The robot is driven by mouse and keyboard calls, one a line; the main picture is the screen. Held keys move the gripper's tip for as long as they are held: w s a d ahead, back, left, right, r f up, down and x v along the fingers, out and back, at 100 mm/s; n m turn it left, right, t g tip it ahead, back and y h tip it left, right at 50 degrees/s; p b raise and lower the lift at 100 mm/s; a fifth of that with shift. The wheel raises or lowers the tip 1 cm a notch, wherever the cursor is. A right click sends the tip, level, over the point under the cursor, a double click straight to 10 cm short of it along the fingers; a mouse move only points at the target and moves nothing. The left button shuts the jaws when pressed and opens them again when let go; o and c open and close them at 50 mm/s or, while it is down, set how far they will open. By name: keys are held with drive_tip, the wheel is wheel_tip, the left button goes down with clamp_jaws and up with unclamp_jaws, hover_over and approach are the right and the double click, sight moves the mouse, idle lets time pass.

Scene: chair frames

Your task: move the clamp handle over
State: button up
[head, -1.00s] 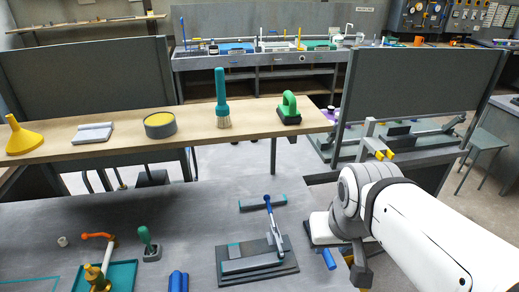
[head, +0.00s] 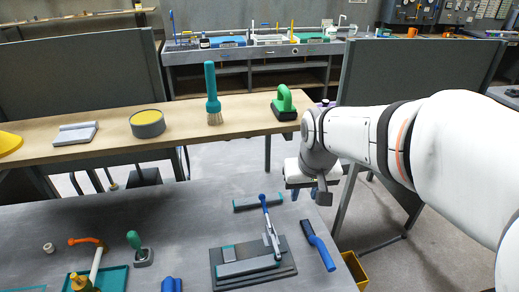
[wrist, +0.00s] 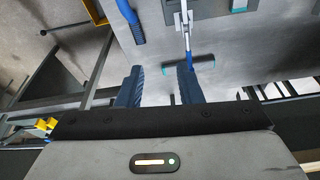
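The clamp (head: 252,262) is a dark grey base plate with a metal lever on the bench. Its lever stands up and ends in a blue handle (head: 265,203). In the wrist view the lever (wrist: 186,22) shows at the top, right of centre, with the blue handle towards me. My gripper (head: 306,190) is above the far right edge of the bench, to the right of the handle and apart from it. In the wrist view its two blue fingers (wrist: 159,72) are spread with nothing between them.
A grey bar with teal ends (head: 245,203) lies behind the clamp. A blue-handled brush (head: 318,247) lies right of it. A green-handled tool (head: 140,250) and a teal tray (head: 108,279) are at left. A raised wooden shelf (head: 185,130) runs behind the bench.

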drive_tip(key=w+a+f, duration=0.3)
drive_tip(key=w+f, duration=0.1)
drive_tip(key=w, duration=0.4)
drive_tip(key=n+b, duration=0.1)
approach(262, 195)
drive_tip(key=shift+w+d+f+g, duration=0.15)
drive_tip(key=shift+w+f+g, duration=0.15)
drive_tip(key=shift+f, duration=0.35)
drive_tip(key=shift+w+f+b, duration=0.15)
drive_tip(key=shift+f+b, duration=0.05)
drive_tip(key=shift+b, duration=0.1)
drive_tip(key=b+x, duration=0.4)
drive_tip(key=x, duration=0.4)
drive_tip(key=shift+r, duration=0.2)
drive_tip(key=shift+c, duration=0.5)
drive_tip(key=c, duration=0.4)
drive_tip(key=shift+s+p+v, duration=0.2)
drive_tip(key=shift+p+v, duration=0.2)
drive_tip(key=shift+v, duration=0.45)
drive_tip(key=shift+s+p+v, duration=0.2)
drive_tip(key=shift+p+v, duration=0.15)
drive_tip(key=shift+v, duration=0.45)
